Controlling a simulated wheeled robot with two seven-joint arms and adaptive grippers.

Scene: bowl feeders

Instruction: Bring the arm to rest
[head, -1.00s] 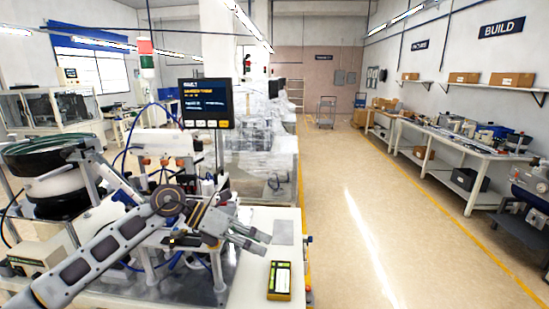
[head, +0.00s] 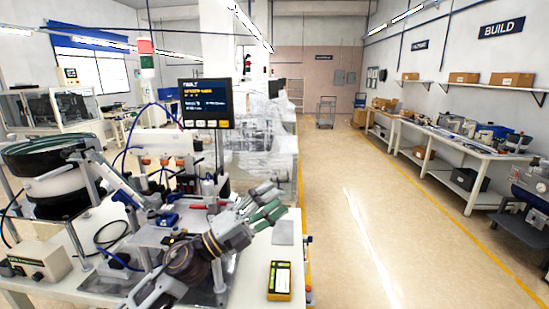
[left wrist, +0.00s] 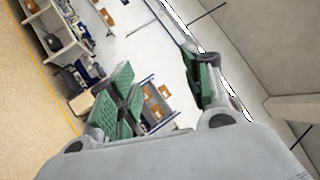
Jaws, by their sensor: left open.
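My left arm comes in from the bottom of the head view. My left gripper (head: 268,202) is raised over the right part of the machine table (head: 253,262), fingers pointing to the upper right. Its green finger pads stand apart with nothing between them. In the left wrist view the open gripper (left wrist: 155,82) also shows, with a gap between its green pads and the room behind. My right arm and gripper are not in view.
A yellow handheld device (head: 279,281) lies near the table's right edge, below the gripper. A monitor (head: 206,104) stands behind. A bowl feeder (head: 48,160) is at the left. The aisle floor (head: 400,220) to the right is clear.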

